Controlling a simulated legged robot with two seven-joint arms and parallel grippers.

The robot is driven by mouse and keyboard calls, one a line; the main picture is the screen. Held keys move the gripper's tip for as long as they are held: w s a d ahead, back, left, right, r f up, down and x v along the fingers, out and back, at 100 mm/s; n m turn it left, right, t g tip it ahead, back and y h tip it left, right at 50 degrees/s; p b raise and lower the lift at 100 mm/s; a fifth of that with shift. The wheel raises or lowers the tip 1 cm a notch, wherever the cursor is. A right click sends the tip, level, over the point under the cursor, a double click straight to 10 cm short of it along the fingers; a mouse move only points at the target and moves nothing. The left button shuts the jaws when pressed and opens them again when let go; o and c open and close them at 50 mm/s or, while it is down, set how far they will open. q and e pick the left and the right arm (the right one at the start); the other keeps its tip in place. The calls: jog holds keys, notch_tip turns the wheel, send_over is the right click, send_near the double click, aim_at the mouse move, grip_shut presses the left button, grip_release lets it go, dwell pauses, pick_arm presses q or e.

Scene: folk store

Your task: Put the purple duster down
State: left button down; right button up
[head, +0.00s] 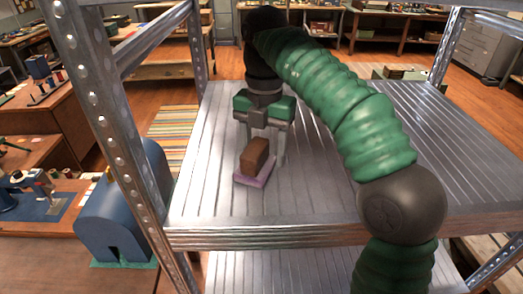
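The purple duster (255,158) has a brown block on top and a purple pad underneath. It sits upright on the metal shelf (205,205), pad down, near the left part of the front edge. My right gripper (266,150) points down just behind the duster. Its two fingers are spread apart, with the right finger clear of the block. The left finger's lower end is partly hidden behind the block. I see no grip on the duster. My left gripper is not in view.
Metal shelf posts stand at the left (108,120) and right. The shelf board is bare right of the duster. A blue arched object (125,210) stands left of the shelf. Wooden work tables (110,110) and a striped rug (172,135) lie beyond.

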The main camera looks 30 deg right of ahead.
aim_at(263, 144)
jog(key=shift+d+f, duration=0.1)
jog(key=shift+a, duration=0.3)
dwell(0.3)
jog(key=shift+r, duration=0.35)
notch_tip(263, 144, up, 7)
jog(key=p, duration=0.4)
jog(key=shift+r, duration=0.15)
jog(key=shift+d, duration=0.1)
jog(key=shift+w, duration=0.1)
